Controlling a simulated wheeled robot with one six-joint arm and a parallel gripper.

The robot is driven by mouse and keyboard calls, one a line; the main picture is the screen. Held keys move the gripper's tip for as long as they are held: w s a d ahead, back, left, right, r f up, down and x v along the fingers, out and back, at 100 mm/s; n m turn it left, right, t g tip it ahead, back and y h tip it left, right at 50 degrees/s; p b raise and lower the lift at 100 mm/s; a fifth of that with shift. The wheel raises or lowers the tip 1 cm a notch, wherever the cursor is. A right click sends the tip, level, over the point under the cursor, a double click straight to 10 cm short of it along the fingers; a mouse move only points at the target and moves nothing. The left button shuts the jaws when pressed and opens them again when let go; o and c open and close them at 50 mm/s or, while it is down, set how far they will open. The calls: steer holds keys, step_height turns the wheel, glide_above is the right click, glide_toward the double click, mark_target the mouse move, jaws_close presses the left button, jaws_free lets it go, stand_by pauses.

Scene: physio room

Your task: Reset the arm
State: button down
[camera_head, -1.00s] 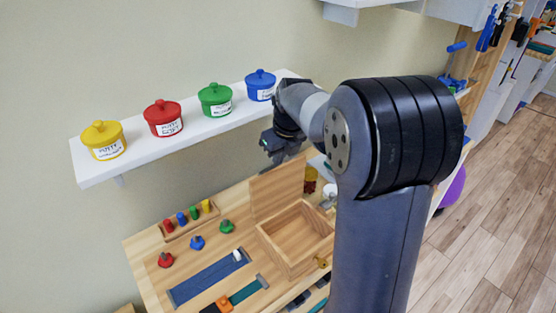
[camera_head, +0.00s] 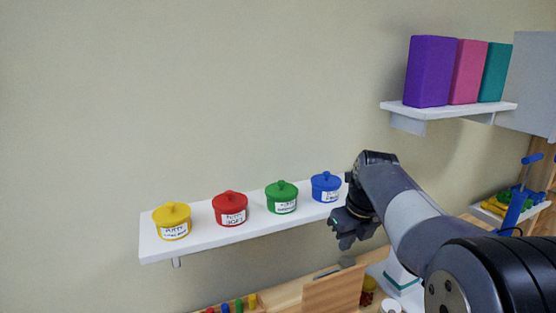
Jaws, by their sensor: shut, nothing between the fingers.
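My gripper (camera_head: 345,241) is shut and empty, pointing down, just right of and a little below the blue putty pot (camera_head: 325,189) in the picture. My arm reaches in from the lower right. The white wall shelf (camera_head: 200,238) bears a row of lidded pots: yellow (camera_head: 172,223), red (camera_head: 230,210), green (camera_head: 281,198) and blue. The gripper appears to hide the right end of the shelf.
Below is a wooden table with an open box lid (camera_head: 334,290) and a peg rack (camera_head: 240,304). A higher shelf (camera_head: 455,113) at the right bears purple, pink and teal blocks. The wall at upper left is bare.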

steer(key=d+x, duration=0.1)
steer(key=x, duration=0.9)
steer(key=shift+s+a+f, duration=0.2)
steer(key=shift+a+f, duration=0.05)
steer(key=shift+a, duration=0.2)
